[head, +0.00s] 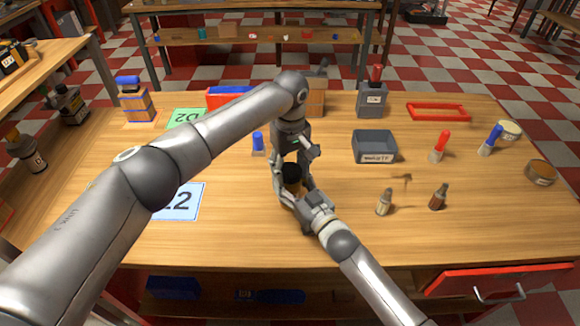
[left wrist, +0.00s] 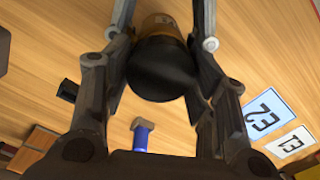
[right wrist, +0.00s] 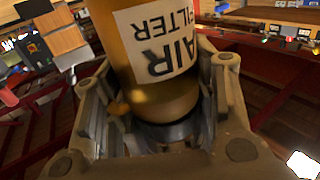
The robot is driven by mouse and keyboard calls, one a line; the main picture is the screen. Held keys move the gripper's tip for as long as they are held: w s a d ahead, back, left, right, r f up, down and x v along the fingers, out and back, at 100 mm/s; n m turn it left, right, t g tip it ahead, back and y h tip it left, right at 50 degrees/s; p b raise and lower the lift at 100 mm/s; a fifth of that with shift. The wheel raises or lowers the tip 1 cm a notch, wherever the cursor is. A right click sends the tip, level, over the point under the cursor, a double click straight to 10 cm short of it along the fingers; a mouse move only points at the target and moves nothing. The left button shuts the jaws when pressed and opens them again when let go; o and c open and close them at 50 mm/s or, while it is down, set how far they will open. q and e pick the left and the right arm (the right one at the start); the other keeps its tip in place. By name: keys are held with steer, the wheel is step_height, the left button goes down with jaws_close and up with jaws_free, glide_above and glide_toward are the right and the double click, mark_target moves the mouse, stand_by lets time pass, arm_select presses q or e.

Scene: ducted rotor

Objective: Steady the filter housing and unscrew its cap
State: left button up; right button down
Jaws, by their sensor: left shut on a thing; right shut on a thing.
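The amber filter housing (right wrist: 155,60) has a white "AIR FILTER" label, upside down in the right wrist view. Its black cap (head: 291,172) shows over the table in the head view and large in the left wrist view (left wrist: 163,68). My left gripper (head: 291,160) comes down from above and is shut on the cap, a finger on each side. My right gripper (head: 299,189) reaches in from the front and is shut on the housing, fingers on both sides of it. The grippers hide most of the housing in the head view.
A grey bin (head: 375,147) stands right of the grippers. A blue-topped piece (head: 258,143) stands close to the left. A red frame (head: 437,111) lies at the back right. A marked card (head: 180,201) lies left.

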arm_select(q)
steer(key=n, duration=1.1)
steer(key=shift+w+r, duration=0.1)
steer(key=shift+d, duration=0.1)
stand_by(0.4)
steer(key=o, duration=1)
steer(key=shift+o, duration=0.6)
steer(key=shift+r, duration=0.1)
